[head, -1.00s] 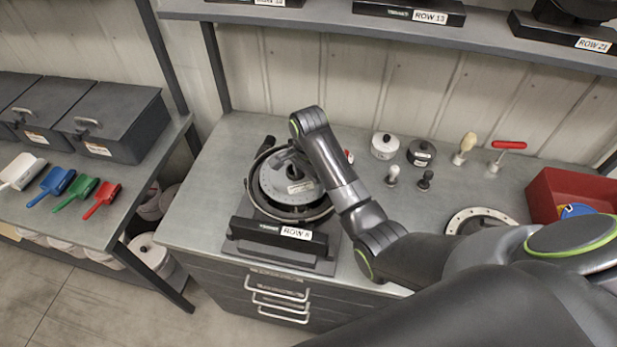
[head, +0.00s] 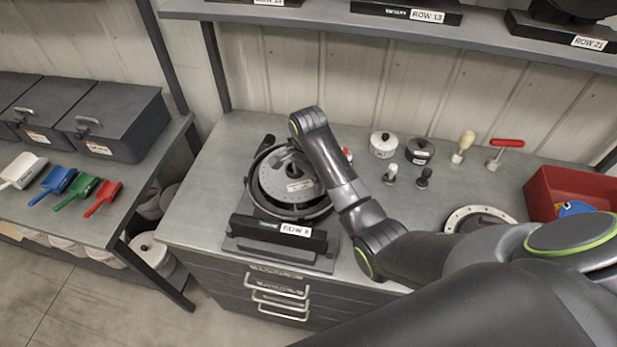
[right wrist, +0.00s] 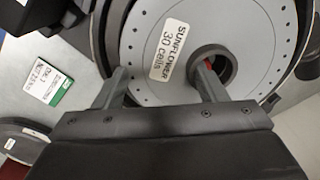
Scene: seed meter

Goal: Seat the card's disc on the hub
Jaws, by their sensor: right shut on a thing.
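A grey disc (head: 280,187) lies over the round dark housing (head: 262,215) of the meter labelled ROW 8. In the right wrist view the disc (right wrist: 242,35) reads "SUNFLOWER 30 cells". My right gripper (right wrist: 162,70) is shut on the disc, one finger at its centre hole and the other at its rim. Something red shows inside the hole; the hub is mostly hidden, and I cannot tell whether the disc sits on it. A green and white card (right wrist: 47,86) lies on the bench beside the housing; its writing is too small to read. My left gripper is not in view.
Behind my right arm are lidded pots (head: 383,144), small knobs, a wood-handled tool (head: 463,146) and a red-handled tool (head: 507,143). Another ring-shaped disc (head: 480,217) and a red bin (head: 570,190) are at right. Scoops (head: 58,181) lie on the left bench.

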